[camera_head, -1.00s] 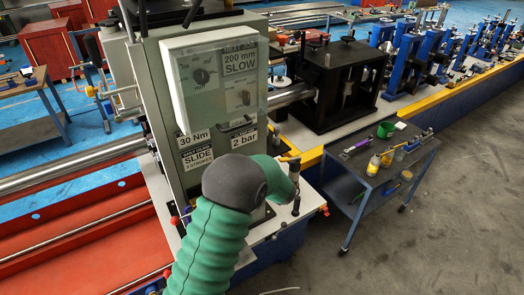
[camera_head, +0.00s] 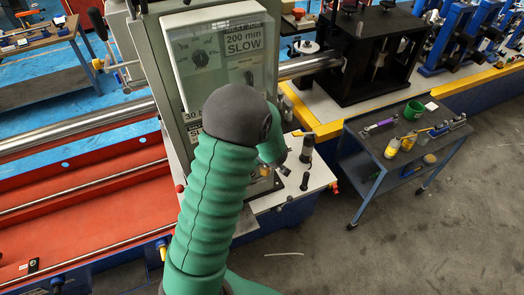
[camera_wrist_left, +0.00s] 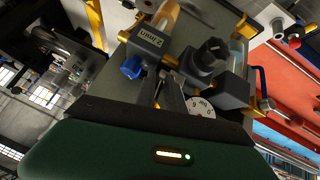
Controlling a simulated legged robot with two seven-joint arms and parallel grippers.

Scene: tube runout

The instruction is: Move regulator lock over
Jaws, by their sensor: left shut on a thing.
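In the left wrist view, a grey regulator block (camera_wrist_left: 145,42) carries a blue knob (camera_wrist_left: 131,67), a black knob (camera_wrist_left: 211,52) and a round white dial (camera_wrist_left: 201,106). My left gripper (camera_wrist_left: 167,88) reaches in beside these parts and is shut on a small dark piece there. I cannot make out the whole piece or tell for sure that it is the lock. In the head view, my green left arm hides most of the regulator area in front of the grey cabinet, and the fingertips are hidden. My right gripper is not in view.
The cabinet's clear-covered panel (camera_head: 218,65) stands behind the arm. A white shelf (camera_head: 318,177) holds a black cylinder (camera_head: 307,148) close to my wrist. A tool cart (camera_head: 378,146) stands to the right, with open floor in front. A red machine bed (camera_head: 90,190) is at the left.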

